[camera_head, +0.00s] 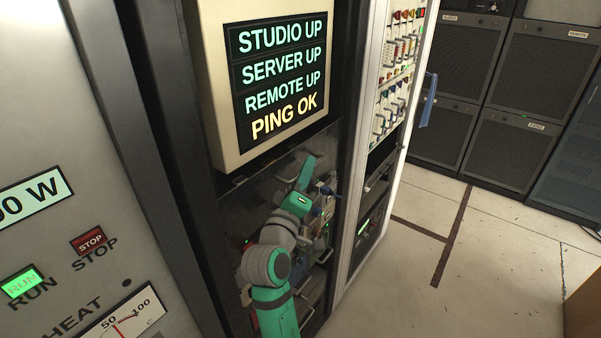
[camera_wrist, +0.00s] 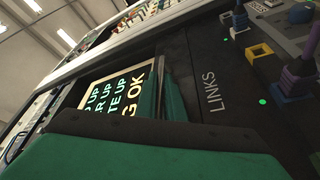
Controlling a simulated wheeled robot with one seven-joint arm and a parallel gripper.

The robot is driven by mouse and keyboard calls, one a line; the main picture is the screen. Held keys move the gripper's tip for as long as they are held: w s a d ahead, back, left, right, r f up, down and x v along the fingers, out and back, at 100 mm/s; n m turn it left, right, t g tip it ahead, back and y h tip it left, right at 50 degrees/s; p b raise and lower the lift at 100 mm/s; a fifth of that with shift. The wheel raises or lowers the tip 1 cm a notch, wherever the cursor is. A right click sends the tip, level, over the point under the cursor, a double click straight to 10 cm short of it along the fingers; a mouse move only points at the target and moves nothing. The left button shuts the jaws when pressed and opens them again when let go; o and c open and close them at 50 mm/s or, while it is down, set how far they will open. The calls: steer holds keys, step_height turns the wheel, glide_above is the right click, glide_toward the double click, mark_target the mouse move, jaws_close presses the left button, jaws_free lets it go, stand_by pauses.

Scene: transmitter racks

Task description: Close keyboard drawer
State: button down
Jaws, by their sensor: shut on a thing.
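My gripper (camera_wrist: 162,100) shows in the wrist view with its two teal fingers close together, in front of the dark rack. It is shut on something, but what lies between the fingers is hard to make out. In the head view my teal and grey arm reaches into the dark rack bay under the status screen (camera_head: 277,75), and hides much of that bay. The screen also shows in the wrist view (camera_wrist: 118,92), behind the fingers. I cannot clearly pick out the keyboard drawer or how far it stands out.
A dark panel marked LINKS (camera_wrist: 225,95), with colored plugs, is right of the fingers in the wrist view. A grey cabinet (camera_head: 70,120) with RUN and STOP buttons stands left. A white-framed rack (camera_head: 385,120) stands right. Open floor (camera_head: 480,260) lies beyond, before dark cabinets (camera_head: 520,90).

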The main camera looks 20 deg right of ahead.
steer(key=shift+w+a, duration=0.15)
steer(key=shift+a, duration=0.05)
steer(key=c, duration=2.2)
jaws_free()
steer(key=shift+a, duration=0.1)
steer(key=shift+o, duration=0.2)
steer(key=v, duration=1)
steer(key=shift+s+a+f, duration=0.15)
steer(key=shift+s+f, duration=0.05)
steer(key=shift+s, duration=0.1)
